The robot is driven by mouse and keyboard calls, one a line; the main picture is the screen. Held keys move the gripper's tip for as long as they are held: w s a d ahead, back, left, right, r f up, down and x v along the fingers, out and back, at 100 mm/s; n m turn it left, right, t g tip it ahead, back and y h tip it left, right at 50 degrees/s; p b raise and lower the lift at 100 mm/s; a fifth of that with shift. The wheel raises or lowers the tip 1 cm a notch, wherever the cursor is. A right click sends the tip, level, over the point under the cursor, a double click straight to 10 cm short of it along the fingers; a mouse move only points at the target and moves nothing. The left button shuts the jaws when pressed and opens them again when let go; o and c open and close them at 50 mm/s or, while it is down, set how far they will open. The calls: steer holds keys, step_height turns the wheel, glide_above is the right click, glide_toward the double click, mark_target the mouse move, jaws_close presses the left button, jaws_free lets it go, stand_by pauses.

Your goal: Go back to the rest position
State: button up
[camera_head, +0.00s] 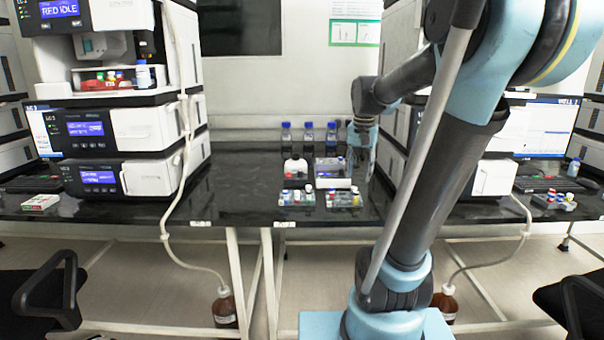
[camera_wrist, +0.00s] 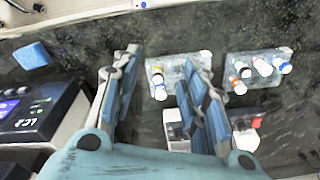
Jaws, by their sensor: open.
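My gripper (camera_head: 362,150) hangs above the back right part of the black bench, near the right-hand instrument stack, in the head view. In the wrist view its two blue-grey fingers (camera_wrist: 160,62) are spread apart, with nothing held between them. Below and beyond the fingers lies a vial rack (camera_wrist: 165,68) with several capped vials. A second vial rack (camera_wrist: 258,66) lies to its right. Both racks also show in the head view, the left one (camera_head: 297,198) and the right one (camera_head: 343,200), near the bench's front edge.
A left instrument stack (camera_head: 145,130) and a right stack (camera_head: 493,177) flank the bench (camera_head: 235,190). A small white-and-dark device (camera_head: 333,182) stands behind the racks. Several blue-capped bottles (camera_head: 308,133) stand at the back. Chairs (camera_head: 50,295) and brown bottles (camera_head: 224,310) are below.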

steer(key=s+f+n+t, duration=0.1)
steer(key=s+f+n, duration=0.3)
steer(key=s+f, duration=1.2)
steer(key=s, duration=0.3)
steer(key=shift+d, duration=0.4)
